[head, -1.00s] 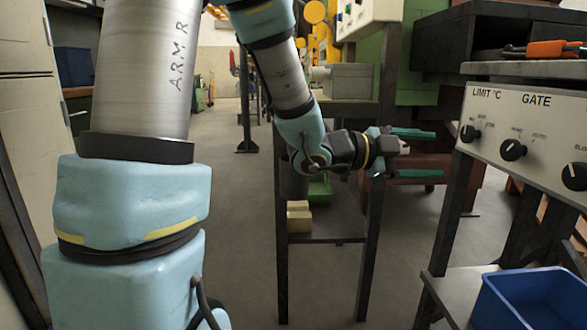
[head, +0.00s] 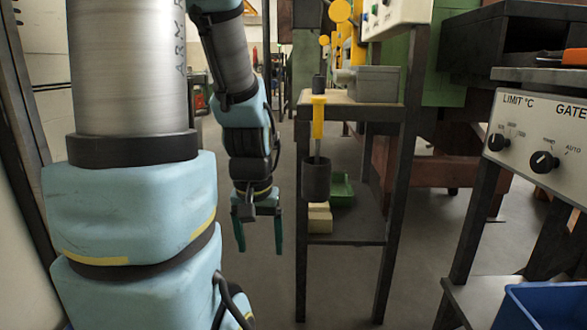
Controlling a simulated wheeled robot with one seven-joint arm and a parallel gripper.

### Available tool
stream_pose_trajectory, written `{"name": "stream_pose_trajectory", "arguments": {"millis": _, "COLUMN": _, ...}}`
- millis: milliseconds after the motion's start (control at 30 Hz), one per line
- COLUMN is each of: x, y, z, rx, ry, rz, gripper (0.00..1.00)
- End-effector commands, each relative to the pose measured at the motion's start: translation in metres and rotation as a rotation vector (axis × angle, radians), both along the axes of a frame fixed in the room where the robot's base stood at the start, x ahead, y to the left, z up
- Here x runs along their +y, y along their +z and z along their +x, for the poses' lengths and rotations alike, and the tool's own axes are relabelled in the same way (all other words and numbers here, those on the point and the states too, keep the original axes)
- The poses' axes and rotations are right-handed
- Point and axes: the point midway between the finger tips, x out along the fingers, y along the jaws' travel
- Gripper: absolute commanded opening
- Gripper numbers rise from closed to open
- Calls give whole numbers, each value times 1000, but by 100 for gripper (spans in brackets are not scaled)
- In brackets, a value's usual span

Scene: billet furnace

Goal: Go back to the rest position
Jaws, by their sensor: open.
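My gripper (head: 259,235) hangs from my arm just left of the middle of the head view, pointing down. Its two green fingers are apart and nothing shows between them. It is in front of open floor, to the left of the dark metal stand, and looks clear of it in the picture. My arm comes down from the top left, and its large near links cover much of the left side.
A dark stand (head: 345,240) holds a grey box (head: 372,84) on top. A yellow-handled tool with a dark cup (head: 316,180) shows at its front. Its lower shelf has a green bin (head: 342,188) and yellowish blocks (head: 319,217). At right are a control panel (head: 545,140) and a blue bin (head: 540,306).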

Motion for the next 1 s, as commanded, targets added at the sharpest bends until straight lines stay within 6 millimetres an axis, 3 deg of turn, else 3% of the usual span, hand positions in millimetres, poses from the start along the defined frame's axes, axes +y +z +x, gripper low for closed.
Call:
{"name": "stream_pose_trajectory", "arguments": {"millis": 33, "x": 0, "y": 22, "z": 0, "rx": 0, "ry": -2, "rz": 0, "gripper": 81}}
{"name": "stream_pose_trajectory", "arguments": {"millis": 267, "x": 0, "y": 79, "z": 1, "rx": -2, "ry": -5, "rz": 1, "gripper": 81}}
{"name": "stream_pose_trajectory", "arguments": {"millis": 800, "x": 0, "y": 248, "z": 1, "rx": -3, "ry": -8, "rz": 2, "gripper": 81}}
{"name": "stream_pose_trajectory", "arguments": {"millis": 1000, "x": 0, "y": 294, "z": 1, "rx": -3, "ry": -8, "rz": 2, "gripper": 81}}
